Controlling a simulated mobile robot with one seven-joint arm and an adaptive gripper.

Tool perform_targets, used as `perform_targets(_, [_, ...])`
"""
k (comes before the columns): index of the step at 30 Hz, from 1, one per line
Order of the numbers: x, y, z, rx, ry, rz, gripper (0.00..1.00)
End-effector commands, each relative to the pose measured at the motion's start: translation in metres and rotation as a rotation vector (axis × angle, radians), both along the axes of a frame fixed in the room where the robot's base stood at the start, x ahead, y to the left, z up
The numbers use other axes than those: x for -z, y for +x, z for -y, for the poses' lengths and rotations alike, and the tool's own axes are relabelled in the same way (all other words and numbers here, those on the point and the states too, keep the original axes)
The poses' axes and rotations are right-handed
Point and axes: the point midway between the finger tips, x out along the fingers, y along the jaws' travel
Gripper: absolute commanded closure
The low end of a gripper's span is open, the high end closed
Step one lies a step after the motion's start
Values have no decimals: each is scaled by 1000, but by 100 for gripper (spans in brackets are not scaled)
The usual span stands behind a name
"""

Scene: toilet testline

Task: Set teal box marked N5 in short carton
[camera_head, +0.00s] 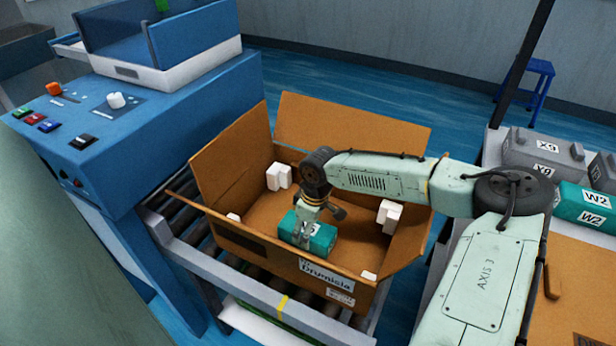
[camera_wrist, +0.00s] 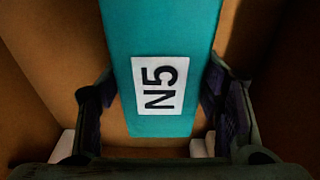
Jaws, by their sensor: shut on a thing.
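The teal box marked N5 (camera_wrist: 160,115) fills the middle of the wrist view, between the two fingers of my gripper (camera_wrist: 163,105). In the head view the teal box (camera_head: 318,238) is inside the open short carton (camera_head: 290,268), near its front wall. My gripper (camera_head: 303,232) reaches down into the carton and is shut on the box. The carton's flaps stand open. I cannot tell whether the box touches the carton floor; its underside is hidden.
White foam corner pieces (camera_head: 390,215) sit inside the carton. The carton stands on a roller conveyor (camera_head: 200,235) beside a blue machine (camera_head: 150,130). At right, grey boxes (camera_head: 540,150) and teal W2 boxes (camera_head: 585,205) stand near another carton.

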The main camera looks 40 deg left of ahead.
Motion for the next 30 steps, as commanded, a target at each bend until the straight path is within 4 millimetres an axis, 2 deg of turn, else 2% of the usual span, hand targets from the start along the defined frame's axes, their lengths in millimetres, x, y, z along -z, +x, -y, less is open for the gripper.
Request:
perform_targets(8, [2, 0, 0, 0, 1, -1, 79])
perform_targets(9, [1, 0, 0, 0, 0, -1, 38])
perform_targets(17, [1, 0, 0, 0, -1, 0, 20])
perform_targets(26, [1, 0, 0, 0, -1, 0, 20])
perform_targets(30, [-8, 1, 1, 1, 0, 1, 20])
